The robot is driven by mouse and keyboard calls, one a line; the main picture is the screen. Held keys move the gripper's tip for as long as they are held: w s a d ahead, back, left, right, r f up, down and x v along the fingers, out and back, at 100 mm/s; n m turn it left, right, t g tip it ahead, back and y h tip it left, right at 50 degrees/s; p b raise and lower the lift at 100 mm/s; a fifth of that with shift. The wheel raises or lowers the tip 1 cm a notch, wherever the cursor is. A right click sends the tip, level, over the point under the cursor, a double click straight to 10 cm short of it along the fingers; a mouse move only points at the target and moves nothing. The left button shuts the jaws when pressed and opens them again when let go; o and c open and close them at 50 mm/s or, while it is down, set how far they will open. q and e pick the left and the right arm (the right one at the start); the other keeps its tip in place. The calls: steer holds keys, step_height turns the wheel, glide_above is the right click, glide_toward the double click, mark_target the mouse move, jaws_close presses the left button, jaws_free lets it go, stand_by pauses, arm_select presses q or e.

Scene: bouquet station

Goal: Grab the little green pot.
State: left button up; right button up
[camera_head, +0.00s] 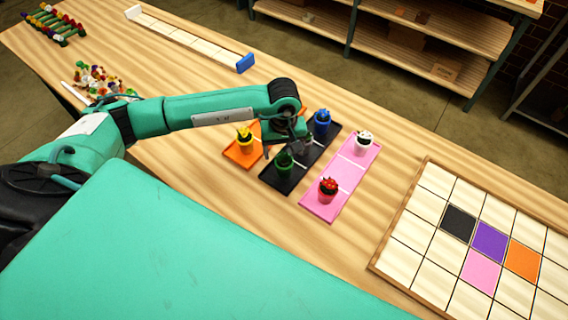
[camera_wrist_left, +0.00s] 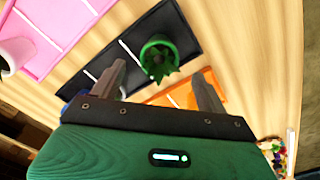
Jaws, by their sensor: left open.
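The little green pot (camera_head: 283,164) holds a green plant and stands on the black mat (camera_head: 271,179). In the left wrist view the green pot (camera_wrist_left: 157,57) shows beyond the fingertips, a little left of the middle between them. My left gripper (camera_head: 287,144) hangs above the mats, just behind the pot in the head view. Its two fingers (camera_wrist_left: 160,80) are spread apart with nothing seen between them. Whether a finger touches the pot cannot be told. My right gripper is not in view.
A yellow pot (camera_head: 244,139) stands on the orange mat (camera_head: 237,155). A blue pot (camera_head: 321,122) shares the black mat. White (camera_head: 363,143) and red (camera_head: 328,190) pots stand on the pink mat (camera_head: 345,174). A tiled grid board (camera_head: 430,205) lies right. Bare table lies between.

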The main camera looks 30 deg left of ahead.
mark_target(284, 155)
arm_select(q)
step_height(284, 155, down, 4)
steer(key=p, duration=0.2)
steer(key=shift+d+r+p, duration=0.1)
steer(key=shift+p, duration=0.25)
steer(key=shift+f, duration=0.5)
steer(key=c, duration=1.3)
steer(key=shift+r, duration=0.1)
